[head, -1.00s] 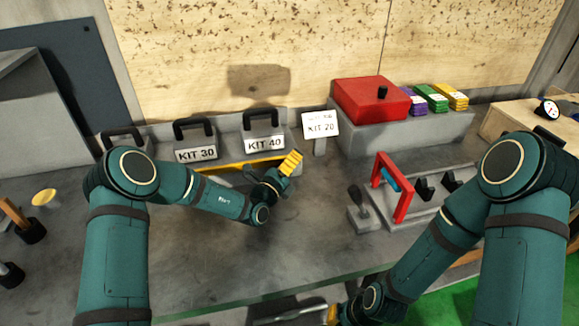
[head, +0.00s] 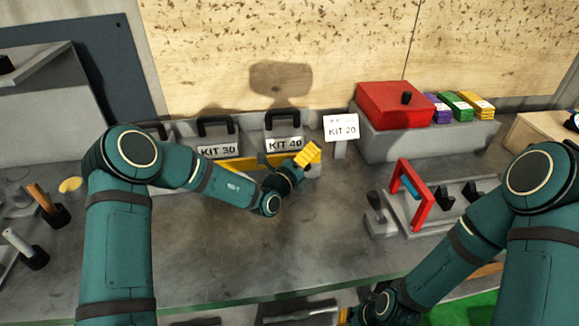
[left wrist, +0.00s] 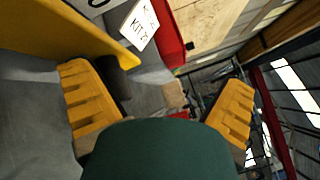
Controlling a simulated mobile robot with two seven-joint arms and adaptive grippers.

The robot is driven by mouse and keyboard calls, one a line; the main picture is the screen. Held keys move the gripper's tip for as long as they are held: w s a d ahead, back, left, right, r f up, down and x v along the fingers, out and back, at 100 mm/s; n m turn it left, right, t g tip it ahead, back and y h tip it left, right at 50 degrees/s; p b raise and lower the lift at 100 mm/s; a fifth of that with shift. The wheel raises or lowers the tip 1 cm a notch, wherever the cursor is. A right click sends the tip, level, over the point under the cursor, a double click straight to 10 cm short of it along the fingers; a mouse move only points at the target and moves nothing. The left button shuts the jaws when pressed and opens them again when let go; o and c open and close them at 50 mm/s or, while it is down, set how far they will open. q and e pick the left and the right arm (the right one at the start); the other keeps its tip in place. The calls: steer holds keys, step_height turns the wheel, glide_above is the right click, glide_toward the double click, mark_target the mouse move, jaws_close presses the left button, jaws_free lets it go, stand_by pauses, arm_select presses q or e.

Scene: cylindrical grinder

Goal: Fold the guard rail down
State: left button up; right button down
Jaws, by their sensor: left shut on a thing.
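The guard rail (head: 277,159) is a yellow bar running along the front of the kit cases at the back of the bench. In the left wrist view it fills the upper left as a broad yellow band (left wrist: 60,32). My left gripper (head: 307,155) is at the rail's right end, with its yellow fingertips raised. In the left wrist view a dark peg (left wrist: 118,60) shows beside the left finger, close to the rail.
Kit cases with black handles, KIT 30 (head: 217,151) and KIT 40 (head: 284,145), stand behind the rail. A KIT 20 sign (head: 341,128) and a red box (head: 393,104) are to the right. A red frame (head: 412,198) stands on the right. The middle bench (head: 300,235) is clear.

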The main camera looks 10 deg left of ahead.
arm_select(q)
steer(key=shift+s+a+r+p, duration=0.1)
steer(key=shift+s+r+p, duration=0.15)
steer(key=shift+s, duration=0.25)
steer(key=shift+s+r+p, duration=0.2)
steer(key=shift+s, duration=0.25)
steer(key=shift+c, duration=0.7)
steer(key=r+p+v, duration=0.3)
steer(key=p+v, duration=0.3)
steer(key=v, duration=0.7)
steer(key=shift+p, duration=0.4)
steer(key=shift+s+a+r, duration=0.1)
